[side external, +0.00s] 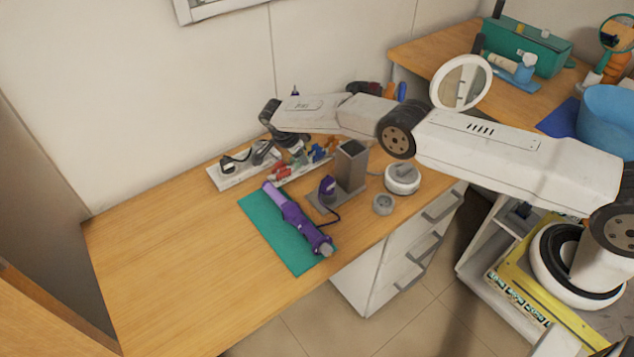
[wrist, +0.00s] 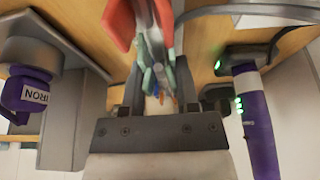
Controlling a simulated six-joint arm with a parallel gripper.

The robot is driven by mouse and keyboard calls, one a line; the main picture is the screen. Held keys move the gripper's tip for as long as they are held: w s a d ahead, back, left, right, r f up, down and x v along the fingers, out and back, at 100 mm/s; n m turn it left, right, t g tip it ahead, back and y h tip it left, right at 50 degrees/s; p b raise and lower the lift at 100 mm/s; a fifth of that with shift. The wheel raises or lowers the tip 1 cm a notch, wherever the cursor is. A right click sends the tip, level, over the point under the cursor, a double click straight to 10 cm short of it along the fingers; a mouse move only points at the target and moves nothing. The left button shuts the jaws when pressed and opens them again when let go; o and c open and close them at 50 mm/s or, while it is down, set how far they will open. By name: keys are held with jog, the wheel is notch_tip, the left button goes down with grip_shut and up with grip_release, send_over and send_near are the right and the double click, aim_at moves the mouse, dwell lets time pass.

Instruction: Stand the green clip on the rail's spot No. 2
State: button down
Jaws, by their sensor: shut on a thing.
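My gripper (wrist: 160,92) is shut on the green clip (wrist: 149,80), whose teal-green parts show between the fingers in the wrist view. In the side external view my gripper (side external: 296,156) points down over the clip rail (side external: 303,172) near the wall, and the green clip is too small and covered to make out there. A red clip (side external: 281,173) stands at the rail's near left part. Orange-red clip parts (wrist: 121,25) show close beyond the fingertips in the wrist view. The spot numbers cannot be read.
A white power strip (side external: 228,180) with a plug and cable lies left of the rail. A grey iron holder (side external: 351,165) stands right of it. A purple styling iron (side external: 295,216) lies on the green mat (side external: 262,230) in front. The table's left part is clear.

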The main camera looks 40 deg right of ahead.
jog(key=shift+f, duration=0.4)
jog(key=shift+c, duration=1.4)
grip_release()
jog(key=shift+r, duration=0.1)
jog(key=shift+v, duration=3.8)
jog(key=shift+a, duration=0.1)
jog(key=shift+r, duration=0.1)
